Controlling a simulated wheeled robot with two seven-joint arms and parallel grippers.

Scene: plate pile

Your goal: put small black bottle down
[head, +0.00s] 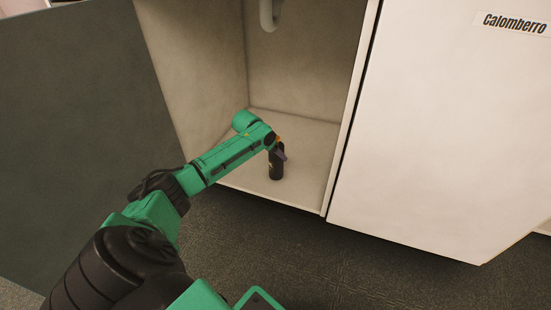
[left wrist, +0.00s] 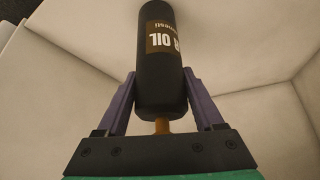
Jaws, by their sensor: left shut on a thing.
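The small black bottle (head: 276,165) is inside the open cabinet, near its front edge. It looks upright, with its base at or just above the cabinet floor; I cannot tell if it touches. My left gripper (head: 278,152) reaches in from the left and is shut on the bottle's upper part. In the left wrist view the black bottle (left wrist: 160,60) is between the two purple fingers of the left gripper (left wrist: 160,84), with a brown label reading "OIL" and an orange neck towards the palm. My right gripper is not in view.
The cabinet floor (head: 310,150) is bare around the bottle. A dark open door (head: 80,130) stands at the left and a closed white panel (head: 440,130) at the right. A pale pipe (head: 267,15) hangs at the top of the cabinet.

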